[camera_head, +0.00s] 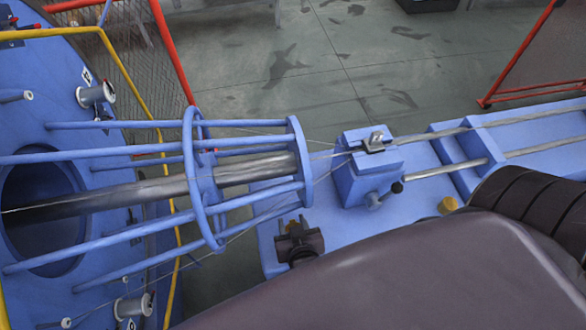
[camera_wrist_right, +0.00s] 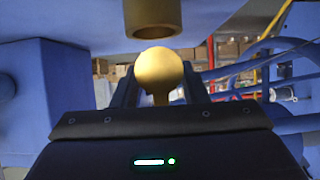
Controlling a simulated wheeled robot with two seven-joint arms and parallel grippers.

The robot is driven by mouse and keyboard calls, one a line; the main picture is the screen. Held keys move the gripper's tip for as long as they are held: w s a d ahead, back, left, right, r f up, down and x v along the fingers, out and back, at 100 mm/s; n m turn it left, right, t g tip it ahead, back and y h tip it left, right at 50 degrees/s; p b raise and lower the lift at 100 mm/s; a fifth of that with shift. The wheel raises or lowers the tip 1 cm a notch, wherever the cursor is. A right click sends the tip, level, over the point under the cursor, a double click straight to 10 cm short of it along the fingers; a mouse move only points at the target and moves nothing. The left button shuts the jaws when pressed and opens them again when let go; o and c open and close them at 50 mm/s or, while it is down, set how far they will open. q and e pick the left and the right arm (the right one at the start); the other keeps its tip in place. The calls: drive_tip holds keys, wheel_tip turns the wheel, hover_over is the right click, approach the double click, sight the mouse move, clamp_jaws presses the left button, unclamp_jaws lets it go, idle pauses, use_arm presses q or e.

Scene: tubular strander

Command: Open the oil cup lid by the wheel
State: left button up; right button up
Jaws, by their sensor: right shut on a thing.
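My right gripper (camera_head: 293,228) is beside the blue bed, below the caged wheel in the head view. It is shut on the oil cup lid, a small gold piece (camera_head: 292,227). In the right wrist view the lid (camera_wrist_right: 160,72) is a round gold knob with a narrow stem between the two dark fingers (camera_wrist_right: 160,88). The brass oil cup (camera_wrist_right: 158,22) hangs from the top of that view on a blue surface, its dark round mouth facing the lid. A narrow gap shows between them. My left gripper is not in view.
The blue wheel (camera_head: 191,180) with its rods and central shaft is just up and left of the gripper. A blue clamp block (camera_head: 365,180) with a black-knobbed handle stands to the right. Another gold piece (camera_head: 447,205) sits further right. My arm covers the lower right.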

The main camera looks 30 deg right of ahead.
drive_tip(key=o, duration=1)
drive_tip(key=shift+s, duration=0.1)
drive_tip(key=shift+s+a+r, duration=0.1)
drive_tip(key=shift+s, duration=0.2)
drive_tip(key=b+v, duration=0.1)
drive_tip(key=v, duration=0.6)
drive_tip(key=shift+b, duration=0.3)
